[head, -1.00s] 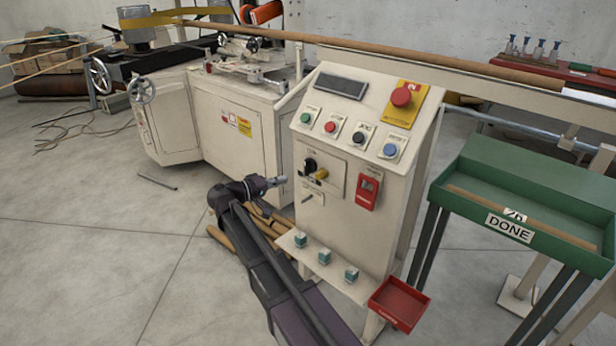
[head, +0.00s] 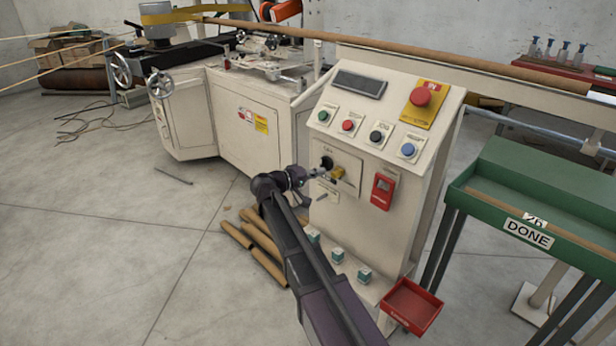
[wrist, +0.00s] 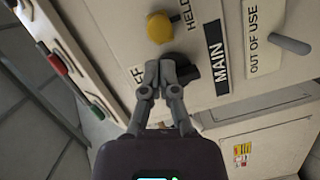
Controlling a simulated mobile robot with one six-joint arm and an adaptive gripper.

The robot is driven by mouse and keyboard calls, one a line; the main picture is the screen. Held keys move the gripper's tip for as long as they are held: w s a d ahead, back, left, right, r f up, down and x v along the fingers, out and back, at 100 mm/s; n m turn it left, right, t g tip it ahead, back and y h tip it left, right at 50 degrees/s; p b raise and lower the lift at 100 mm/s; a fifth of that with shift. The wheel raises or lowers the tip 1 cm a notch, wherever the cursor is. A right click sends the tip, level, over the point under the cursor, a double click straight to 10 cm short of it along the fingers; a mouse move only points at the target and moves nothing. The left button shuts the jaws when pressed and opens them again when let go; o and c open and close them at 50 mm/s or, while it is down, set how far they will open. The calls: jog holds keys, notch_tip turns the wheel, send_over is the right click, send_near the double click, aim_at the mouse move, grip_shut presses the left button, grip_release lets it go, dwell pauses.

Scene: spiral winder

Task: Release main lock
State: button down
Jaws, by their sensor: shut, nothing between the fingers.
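The control cabinet carries a black rotary knob (head: 327,162) with a yellow piece (head: 338,173) beside it on a small plate. In the wrist view the black knob (wrist: 187,74) is beside the MAIN label (wrist: 208,65), and the yellow round piece (wrist: 160,28) is by the HELD label. My gripper (head: 316,172) is in front of this plate. In the wrist view my gripper (wrist: 160,72) has its fingertips together, empty, close beside the black knob and partly covering it. I cannot tell whether they touch it. Part of the OFF lettering is hidden by a finger.
A grey peg (wrist: 290,45) sticks out by the OUT OF USE label. A red device (head: 382,190) hangs right of the plate. Buttons, a red emergency stop (head: 421,95), a ledge with small blocks and a red tray (head: 412,305) surround it. Cardboard tubes (head: 255,245) lie on the floor.

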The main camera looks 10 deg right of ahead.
jog(key=shift+x, duration=1.05)
jog(key=shift+s+d, duration=0.8)
jog(key=shift+s, duration=0.25)
jog(key=shift+s+d, duration=0.8)
jog(key=shift+s, duration=0.25)
jog(key=shift+a, duration=0.1)
jog(key=v, duration=1)
jog(key=shift+p, duration=0.3)
